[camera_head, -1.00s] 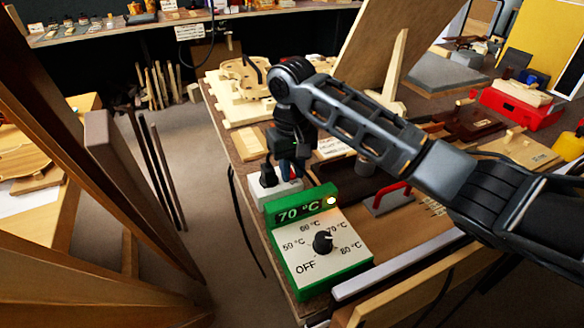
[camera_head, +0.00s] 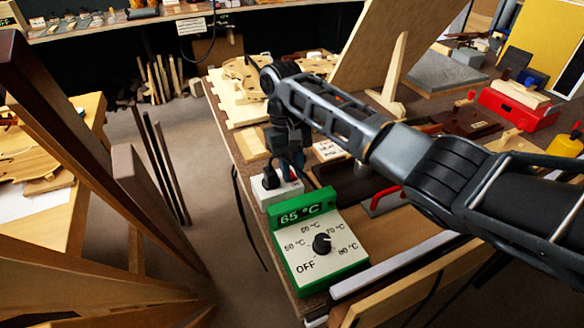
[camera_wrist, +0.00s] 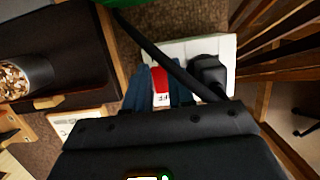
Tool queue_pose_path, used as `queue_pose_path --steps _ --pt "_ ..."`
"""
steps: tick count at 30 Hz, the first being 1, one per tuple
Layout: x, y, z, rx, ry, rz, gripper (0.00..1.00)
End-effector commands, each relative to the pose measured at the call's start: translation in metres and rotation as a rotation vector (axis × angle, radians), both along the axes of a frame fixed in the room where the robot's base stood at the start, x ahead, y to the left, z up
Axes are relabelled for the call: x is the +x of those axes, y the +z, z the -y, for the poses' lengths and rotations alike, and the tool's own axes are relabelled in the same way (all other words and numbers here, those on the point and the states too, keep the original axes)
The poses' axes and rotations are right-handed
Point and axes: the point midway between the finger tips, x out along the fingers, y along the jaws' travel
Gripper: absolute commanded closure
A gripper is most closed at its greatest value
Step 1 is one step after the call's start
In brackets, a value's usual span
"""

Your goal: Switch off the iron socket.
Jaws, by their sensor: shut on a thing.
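The iron socket is a white block (camera_head: 284,195) at the table's near left edge, behind the green controller. It also shows in the wrist view (camera_wrist: 222,44), with a black plug (camera_wrist: 208,76) in it and a red rocker switch (camera_wrist: 159,79). White lettering reading "FF" shows at the switch's near end, partly hidden. My gripper (camera_head: 286,172) points down over the socket. In the wrist view its blue fingers (camera_wrist: 159,90) are shut on the red switch, one on each side. The green controller (camera_head: 276,242) reads 65 °C, and no lit lamp shows on it.
A black cable (camera_wrist: 160,45) crosses beside my fingers. A red-handled tool (camera_head: 384,198) lies right of the controller. Violin parts (camera_head: 240,78) lie behind my gripper. A jar (camera_wrist: 28,76) stands to the left in the wrist view. Floor lies open left of the table.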

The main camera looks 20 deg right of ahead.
Motion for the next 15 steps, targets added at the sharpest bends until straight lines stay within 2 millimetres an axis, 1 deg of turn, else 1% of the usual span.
queue_pose_path --steps 1,4,11,15 --pt "0.0012 0.0012 0.0010 -0.001 -0.002 0.004 0.76" --pt "0.0009 0.0011 0.0008 -0.001 -0.001 0.003 0.66" --pt "0.0004 0.0007 0.0003 0.000 0.000 0.002 0.66" --pt "0.0019 0.0052 0.0001 0.000 0.000 0.003 0.66"
